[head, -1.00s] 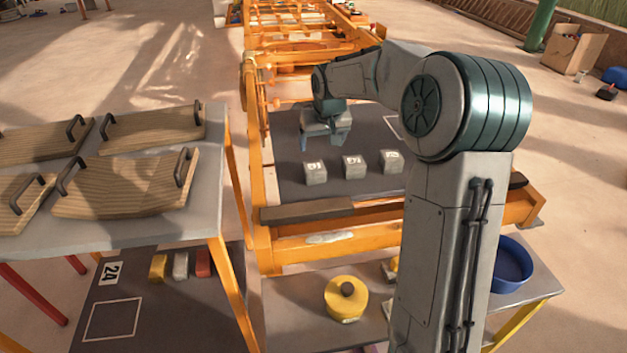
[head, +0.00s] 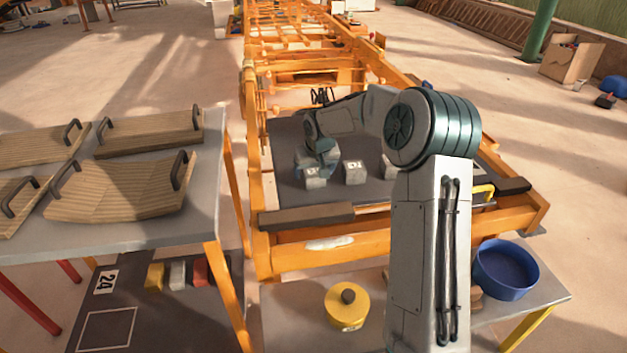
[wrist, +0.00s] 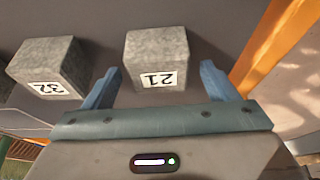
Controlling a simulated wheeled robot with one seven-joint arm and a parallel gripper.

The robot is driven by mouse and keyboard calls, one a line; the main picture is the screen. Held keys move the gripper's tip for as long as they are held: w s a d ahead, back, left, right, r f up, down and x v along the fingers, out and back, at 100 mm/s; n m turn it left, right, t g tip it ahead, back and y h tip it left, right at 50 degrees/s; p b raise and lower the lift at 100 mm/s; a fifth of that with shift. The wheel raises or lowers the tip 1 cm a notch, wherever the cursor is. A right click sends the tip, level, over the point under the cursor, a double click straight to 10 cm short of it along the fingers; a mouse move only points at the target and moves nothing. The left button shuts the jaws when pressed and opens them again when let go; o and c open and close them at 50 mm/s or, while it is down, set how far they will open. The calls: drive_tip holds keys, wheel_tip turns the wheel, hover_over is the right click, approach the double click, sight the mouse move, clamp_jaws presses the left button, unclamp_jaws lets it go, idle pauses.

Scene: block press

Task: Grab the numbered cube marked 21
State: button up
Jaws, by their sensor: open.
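The cube marked 21 (wrist: 157,50) is a grey block with a white label, upside down in the wrist view. It lies ahead of my open gripper (wrist: 160,72), in line with the gap between the two blue fingers. No finger visibly touches it. In the head view it is the leftmost cube (head: 315,182) of a row on the dark mat, with my gripper (head: 316,164) just above and behind it. A second grey cube marked 32 (wrist: 48,72) sits to its left in the wrist view, outside the fingers.
In the head view the middle cube (head: 354,172) stands close to the right, and a third cube (head: 388,168) is partly hidden by my arm. An orange frame (head: 262,185) borders the dark mat, with a dark bar (head: 306,217) at the front.

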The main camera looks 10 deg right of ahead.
drive_tip(key=shift+x, duration=0.85)
drive_tip(key=shift+r, duration=0.15)
drive_tip(key=c, duration=1.3)
